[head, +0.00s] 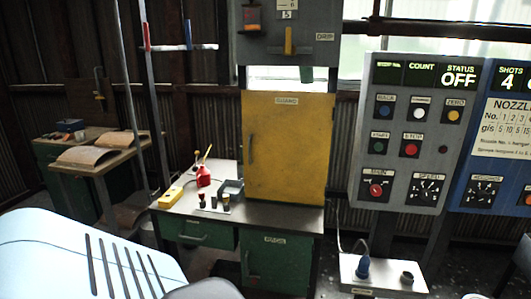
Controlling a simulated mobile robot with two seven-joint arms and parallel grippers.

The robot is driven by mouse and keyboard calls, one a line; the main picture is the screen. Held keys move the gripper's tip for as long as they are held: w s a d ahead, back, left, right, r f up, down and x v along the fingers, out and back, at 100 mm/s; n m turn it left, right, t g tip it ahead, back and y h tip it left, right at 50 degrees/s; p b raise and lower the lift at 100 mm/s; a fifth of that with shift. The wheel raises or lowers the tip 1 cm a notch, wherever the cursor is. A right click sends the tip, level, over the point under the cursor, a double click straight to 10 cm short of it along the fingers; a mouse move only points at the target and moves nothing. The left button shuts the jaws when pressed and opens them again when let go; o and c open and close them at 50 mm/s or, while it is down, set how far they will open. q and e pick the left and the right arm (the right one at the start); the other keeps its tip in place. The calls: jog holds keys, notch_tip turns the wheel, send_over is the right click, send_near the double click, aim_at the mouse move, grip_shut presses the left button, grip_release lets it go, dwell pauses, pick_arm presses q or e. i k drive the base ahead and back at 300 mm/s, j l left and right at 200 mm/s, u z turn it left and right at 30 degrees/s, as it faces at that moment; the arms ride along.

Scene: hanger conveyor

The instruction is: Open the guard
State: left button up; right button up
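The guard (290,150) is a yellow panel with a "GUARD" label near its top. It stands upright behind the workbench in the middle of the head view and looks closed. A thin vertical handle (251,150) runs along its left side. A bright gap shows above the guard, below a grey overhead unit. Neither of my grippers is in view, and nothing touches the guard or its handle.
The bench (262,222) in front holds a red can (203,176), a yellow box (171,196) and a grey bin (231,187). A control panel (408,135) reading "OFF" stands right. A low white box (384,279) stands bottom right. A wooden table (100,155) is left.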

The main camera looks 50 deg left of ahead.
aim_at(287, 134)
jog(key=u, duration=1.55)
